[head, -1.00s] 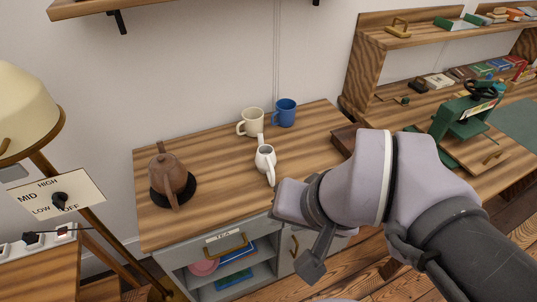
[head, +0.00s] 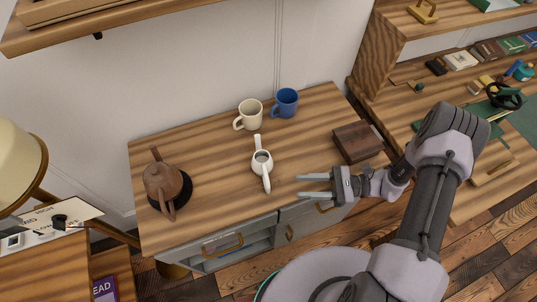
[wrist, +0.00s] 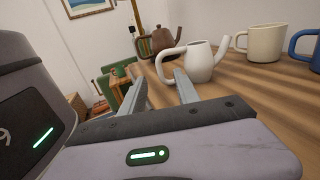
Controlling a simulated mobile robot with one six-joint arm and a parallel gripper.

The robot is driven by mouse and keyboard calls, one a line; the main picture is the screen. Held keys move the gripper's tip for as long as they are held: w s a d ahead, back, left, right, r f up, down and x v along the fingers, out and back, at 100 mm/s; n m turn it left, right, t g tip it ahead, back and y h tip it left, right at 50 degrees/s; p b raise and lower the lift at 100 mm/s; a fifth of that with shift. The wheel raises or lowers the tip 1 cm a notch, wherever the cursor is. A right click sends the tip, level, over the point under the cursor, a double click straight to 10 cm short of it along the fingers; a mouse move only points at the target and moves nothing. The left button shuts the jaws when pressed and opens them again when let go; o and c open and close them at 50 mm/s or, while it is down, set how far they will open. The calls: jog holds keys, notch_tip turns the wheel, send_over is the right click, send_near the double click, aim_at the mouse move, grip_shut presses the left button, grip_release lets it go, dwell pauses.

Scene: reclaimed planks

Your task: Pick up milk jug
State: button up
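The white milk jug (head: 261,161) stands upright on the wooden top of the tea cabinet, its handle towards the front and its spout towards the back. It also shows in the wrist view (wrist: 198,64), just beyond the fingers. My gripper (head: 300,186) is open and empty, to the right of the jug near the cabinet's front edge. Its two fingers point left towards the jug's handle side and do not touch it. In the wrist view my gripper's fingers (wrist: 160,88) are spread apart with nothing between them.
A cream mug (head: 250,115) and a blue mug (head: 285,102) stand behind the jug. A brown teapot (head: 163,181) sits on a black round base at left. A dark wooden box (head: 356,142) is at right. The cabinet top (head: 215,150) between teapot and jug is clear.

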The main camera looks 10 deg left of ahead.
aim_at(263, 165)
jog(key=s+a+b, duration=0.1)
jog(key=a, duration=0.3)
jog(key=s+a+b, duration=0.1)
jog(key=a, duration=0.4)
jog(key=s+a, duration=0.1)
jog(key=a, duration=0.3)
jog(key=shift+a+f+b, duration=0.1)
jog(key=shift+a+b, duration=0.25)
jog(key=shift+b, duration=0.05)
jog(key=shift+w, duration=0.1)
grip_shut()
